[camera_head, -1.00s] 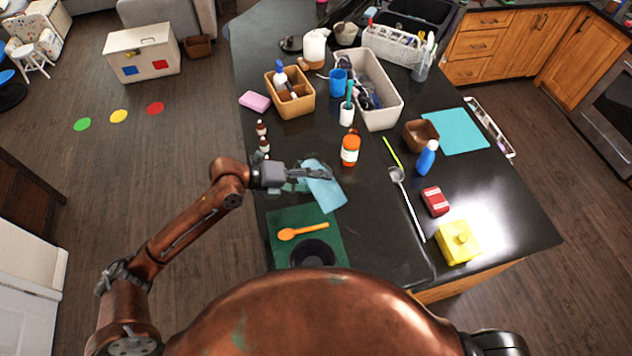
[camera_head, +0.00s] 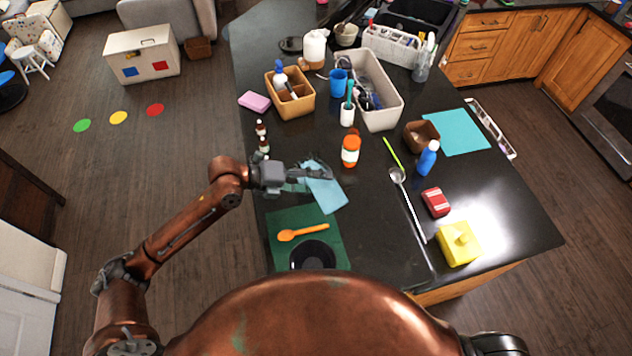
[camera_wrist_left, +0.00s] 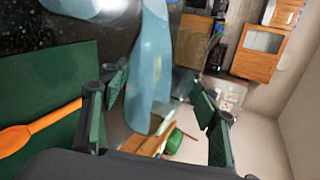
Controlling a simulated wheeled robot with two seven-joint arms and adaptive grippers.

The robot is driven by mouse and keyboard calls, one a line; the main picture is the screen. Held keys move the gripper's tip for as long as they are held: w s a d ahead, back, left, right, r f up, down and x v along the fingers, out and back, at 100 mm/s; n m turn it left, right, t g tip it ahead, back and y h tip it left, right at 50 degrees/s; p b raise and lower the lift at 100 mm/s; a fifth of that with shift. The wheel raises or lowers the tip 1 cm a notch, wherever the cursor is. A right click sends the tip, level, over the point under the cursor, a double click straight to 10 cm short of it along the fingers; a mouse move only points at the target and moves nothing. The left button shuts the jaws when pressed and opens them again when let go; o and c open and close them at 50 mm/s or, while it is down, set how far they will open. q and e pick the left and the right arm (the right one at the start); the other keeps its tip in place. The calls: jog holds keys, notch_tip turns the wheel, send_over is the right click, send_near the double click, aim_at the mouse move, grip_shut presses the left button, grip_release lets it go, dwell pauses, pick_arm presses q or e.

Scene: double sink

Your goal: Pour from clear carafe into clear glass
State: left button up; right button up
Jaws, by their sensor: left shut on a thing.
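My left gripper (camera_head: 312,175) is over the counter, beside a light blue cloth (camera_head: 328,195). In the left wrist view its two fingers (camera_wrist_left: 160,98) stand apart on either side of a see-through, blue-tinted shape (camera_wrist_left: 150,80). This appears to be the clear carafe, held between the fingers; the blue may be the cloth showing through it. Its outline, tilt and contents are hard to make out. I cannot pick out the clear glass in either view. My right gripper is not in view.
A green mat (camera_head: 283,218) with an orange spoon (camera_head: 303,233) and a dark round dish (camera_head: 312,255) lies nearby. Small dark bottles (camera_head: 262,137) stand behind the gripper, an orange bottle (camera_head: 350,152) to the right. The counter's left edge runs beneath my arm.

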pick_arm(q)
jog(key=shift+r, duration=0.1)
notch_tip(320, 180, down, 3)
jog(key=m+b, duration=0.1)
jog(key=b, duration=0.1)
jog(key=m+t+y+b, duration=0.1)
jog(key=b, duration=0.1)
jog(key=shift+r+t+b, duration=0.2)
jog(key=shift+t+b, duration=0.1)
jog(key=shift+f+m+t+y+b, duration=0.25)
jog(key=shift+m+t+y+b, duration=0.2)
jog(key=shift+b, duration=0.2)
notch_tip(320, 180, up, 3)
jog(key=shift+s+d+f+m+t+y+b, duration=0.1)
jog(key=shift+m+t+y+b, duration=0.25)
jog(key=shift+m+t, duration=0.3)
jog(key=shift+f+m+t+y+b, duration=0.1)
jog(key=shift+m+t+b, duration=0.4)
jog(key=shift+m, duration=0.1)
notch_tip(320, 180, up, 3)
jog(key=m+t, duration=0.1)
jog(key=m+t+b, duration=0.1)
jog(key=shift+f+t+y+b, duration=0.2)
jog(key=shift+t+y+b, duration=0.1)
jog(key=shift+y, duration=0.1)
jog(key=shift+r+m+t, duration=0.4)
jog(key=shift+r+m, duration=0.1)
